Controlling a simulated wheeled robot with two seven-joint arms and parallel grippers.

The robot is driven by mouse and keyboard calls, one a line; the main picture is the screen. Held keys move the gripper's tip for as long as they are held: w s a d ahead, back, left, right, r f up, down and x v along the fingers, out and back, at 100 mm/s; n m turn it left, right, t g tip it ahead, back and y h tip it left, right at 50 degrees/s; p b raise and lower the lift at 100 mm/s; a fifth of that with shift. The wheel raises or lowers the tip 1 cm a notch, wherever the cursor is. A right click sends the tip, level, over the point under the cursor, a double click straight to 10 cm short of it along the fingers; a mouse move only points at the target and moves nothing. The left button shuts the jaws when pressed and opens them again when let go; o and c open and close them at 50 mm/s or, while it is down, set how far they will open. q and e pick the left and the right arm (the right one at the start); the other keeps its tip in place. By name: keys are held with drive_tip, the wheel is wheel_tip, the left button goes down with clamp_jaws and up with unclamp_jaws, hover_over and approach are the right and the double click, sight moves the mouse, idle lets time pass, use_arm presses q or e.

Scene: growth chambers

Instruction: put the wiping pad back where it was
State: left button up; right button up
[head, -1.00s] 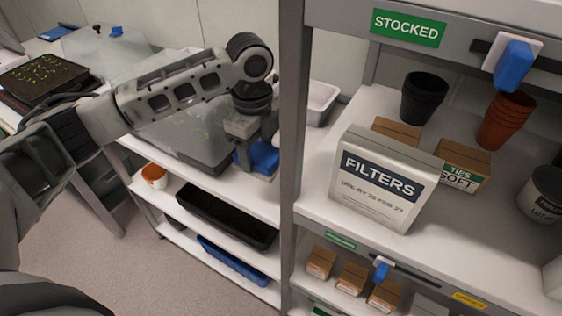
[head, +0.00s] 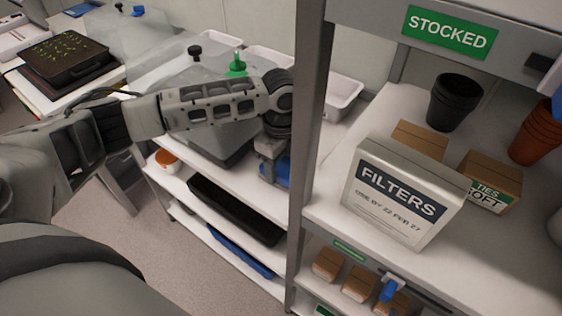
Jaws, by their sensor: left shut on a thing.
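My left gripper (head: 272,158) points down over the right end of the white bench top, beside the grey upright post. It is shut on a blue thing (head: 280,174), which looks like the wiping pad. The pad is partly hidden by the gripper, and I cannot tell whether it touches the bench. My right gripper is not in view.
A clear lidded tray (head: 200,70) with a green knob stands behind my left arm. A grey post (head: 309,130) is close on the right. The shelf beyond holds a filters box (head: 400,195). A black tray (head: 237,210) sits on the lower shelf.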

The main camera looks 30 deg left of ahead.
sight(281, 165)
use_arm(q)
drive_tip(key=o, duration=1.2)
drive_tip(key=shift+f, duration=0.1)
wheel_tip(281, 165, up, 12)
drive_tip(key=shift+r, duration=0.1)
